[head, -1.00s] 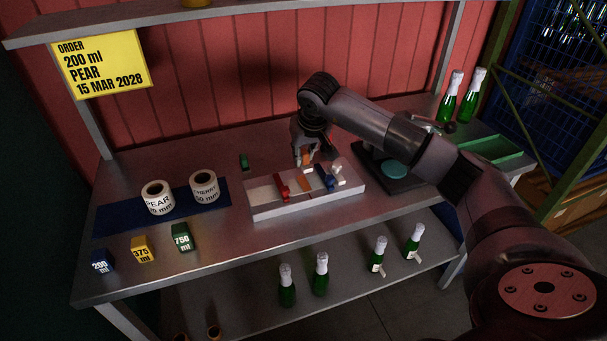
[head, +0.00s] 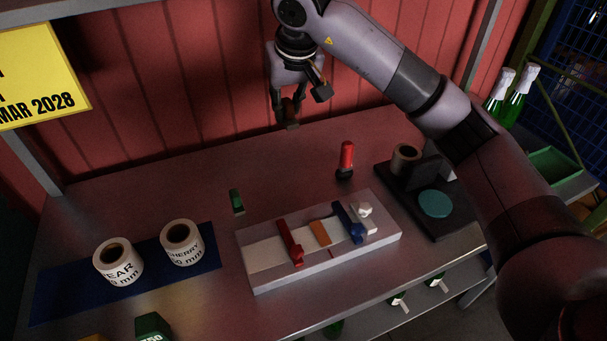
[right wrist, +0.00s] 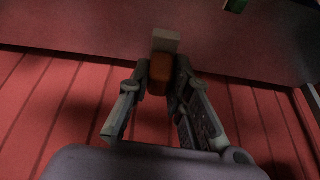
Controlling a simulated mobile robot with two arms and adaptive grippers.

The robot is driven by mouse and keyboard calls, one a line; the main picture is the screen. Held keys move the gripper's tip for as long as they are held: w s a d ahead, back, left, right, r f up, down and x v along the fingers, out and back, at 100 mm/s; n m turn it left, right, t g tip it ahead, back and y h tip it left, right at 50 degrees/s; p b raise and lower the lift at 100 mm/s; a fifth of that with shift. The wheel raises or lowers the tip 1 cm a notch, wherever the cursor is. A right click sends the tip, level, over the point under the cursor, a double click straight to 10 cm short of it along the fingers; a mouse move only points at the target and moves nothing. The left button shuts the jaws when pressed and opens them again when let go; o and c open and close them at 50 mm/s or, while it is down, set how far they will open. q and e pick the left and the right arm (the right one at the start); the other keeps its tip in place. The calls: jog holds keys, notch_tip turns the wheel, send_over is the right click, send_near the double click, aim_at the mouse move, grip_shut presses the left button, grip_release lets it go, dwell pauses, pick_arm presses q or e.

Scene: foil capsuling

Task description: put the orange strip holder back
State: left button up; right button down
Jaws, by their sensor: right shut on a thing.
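My right gripper (head: 288,108) is shut on the orange strip holder (right wrist: 161,72), which shows orange with a pale grey end in the right wrist view. In the head view the held piece (head: 290,113) looks dark brown in shadow, up in front of the red wall and clear of the tray. The pale tray (head: 262,282) lies on the table below and to the right. It bears a red holder (head: 290,243), a flat-looking orange patch (head: 320,232), a blue holder (head: 347,222) and a white piece (head: 364,211). My left gripper is out of view.
A red stick with a black foot (head: 346,160) stands behind the tray. A dark stand (head: 437,226) with a teal disc is to the right. A small green piece (head: 237,201) and two label rolls (head: 118,262) (head: 182,242) are left. The table's back left is bare.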

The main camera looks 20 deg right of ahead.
jog(key=shift+f, duration=0.15)
jog(key=f+p, duration=0.1)
jog(key=f, duration=0.4)
jog(key=f+p, duration=0.1)
jog(key=f, duration=0.9)
jog(key=shift+s+p, duration=0.3)
jog(key=shift+p, duration=0.1)
notch_tip(320, 180, down, 3)
jog(key=shift+a+f+p, duration=0.1)
jog(key=shift+f+p, duration=0.1)
jog(key=shift+p, duration=0.15)
jog(key=shift+f, duration=0.25)
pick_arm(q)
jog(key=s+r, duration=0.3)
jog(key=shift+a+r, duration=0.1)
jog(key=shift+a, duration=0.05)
